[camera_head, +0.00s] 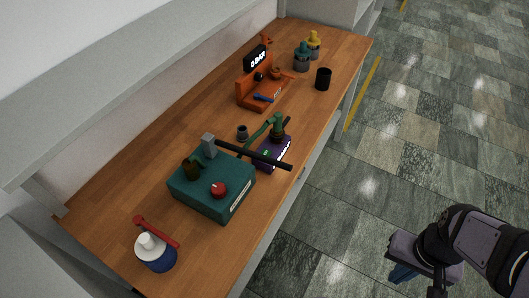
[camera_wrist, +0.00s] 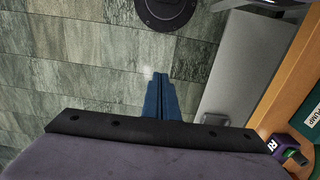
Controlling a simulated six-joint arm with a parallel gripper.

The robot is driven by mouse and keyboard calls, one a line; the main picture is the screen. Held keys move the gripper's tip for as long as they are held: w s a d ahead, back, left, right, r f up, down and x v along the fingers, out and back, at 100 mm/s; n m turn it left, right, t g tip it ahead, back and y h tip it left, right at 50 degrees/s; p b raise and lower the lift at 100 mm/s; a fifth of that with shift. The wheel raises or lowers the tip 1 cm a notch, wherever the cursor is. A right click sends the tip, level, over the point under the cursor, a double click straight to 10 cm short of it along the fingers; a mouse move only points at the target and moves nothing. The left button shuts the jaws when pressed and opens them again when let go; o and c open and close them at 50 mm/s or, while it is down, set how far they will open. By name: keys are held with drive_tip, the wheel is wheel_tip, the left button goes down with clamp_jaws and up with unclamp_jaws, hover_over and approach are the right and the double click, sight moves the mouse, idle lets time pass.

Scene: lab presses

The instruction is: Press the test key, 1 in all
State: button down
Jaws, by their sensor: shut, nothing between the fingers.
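My gripper (camera_head: 402,274) hangs over the open floor at the lower right of the head view, well away from the bench. Its blue fingers show together and empty in the wrist view (camera_wrist: 160,97). No key readable as "test" shows. A teal box (camera_head: 205,188) with a red button (camera_head: 218,190) and a dark knob stands on the bench. An orange unit (camera_head: 254,92) with a display stands farther back. The wrist view shows the teal box (camera_wrist: 306,112), lettered "PUMP".
A black cup (camera_head: 323,79) and yellow and teal bottles stand at the back. A long black bar (camera_head: 252,154) juts towards the bench's right edge. The tiled floor is clear.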

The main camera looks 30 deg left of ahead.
drive_tip(key=s+a+n+g+h+p, duration=0.1)
drive_tip(key=s+a+n+g+p, duration=0.2)
drive_tip(key=s+a+n+p, duration=0.25)
drive_tip(key=w+a+f+n+t+y+p, duration=0.15)
drive_tip(key=w+a+n+t, duration=0.25)
drive_tip(key=w+a+n, duration=0.55)
drive_tip(key=w+a+f+n+t+p, duration=0.15)
drive_tip(key=w+a+n+t, duration=0.35)
drive_tip(key=w+a, duration=0.8)
drive_tip(key=w+a+r+n+y, duration=0.5)
drive_tip(key=w+a+r+n, duration=0.25)
drive_tip(key=a+n, duration=0.25)
drive_tip(key=s+a+r+n+g+y, duration=0.2)
drive_tip(key=s+a+n+y, duration=0.1)
drive_tip(key=n, duration=0.7)
drive_tip(key=s+a, duration=0.1)
drive_tip(key=a, duration=0.1)
drive_tip(key=shift+s+a+r+p, duration=0.2)
drive_tip(key=shift+s+a+p, duration=0.1)
drive_tip(key=shift+a+p, duration=0.1)
